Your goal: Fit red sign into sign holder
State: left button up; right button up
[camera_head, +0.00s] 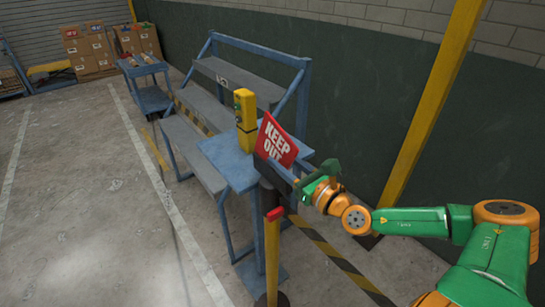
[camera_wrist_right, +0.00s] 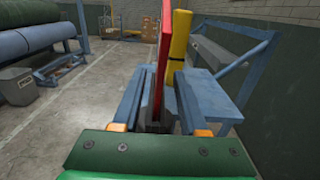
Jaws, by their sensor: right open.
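The red sign (camera_head: 275,142) with white "KEEP OUT" lettering stands tilted at the blue table's near edge in the head view. In the right wrist view the sign (camera_wrist_right: 163,45) shows nearly edge-on, between the two fingers. Its lower end meets a dark grey piece (camera_wrist_right: 152,112), which looks like the sign holder; I cannot tell how deep it sits. My right gripper (camera_head: 274,168) is open around the sign's lower part, one finger on each side, with gaps showing in the wrist view (camera_wrist_right: 160,88). The gripper hides the sign's foot in the head view. My left gripper is not in view.
A yellow box with buttons (camera_head: 245,110) stands on the blue table (camera_head: 228,160) just behind the sign. Blue-framed shelves (camera_head: 240,76) are behind.

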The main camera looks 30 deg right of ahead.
aim_at(274, 156)
jog(key=shift+w, duration=0.25)
jog(key=w, duration=0.2)
jog(key=w+p, duration=0.1)
jog(key=shift+w+a+f, duration=0.15)
jog(key=shift+f, duration=0.1)
jog(key=shift+a, duration=0.1)
jog(key=shift+c, duration=0.6)
grip_shut()
dwell(0.4)
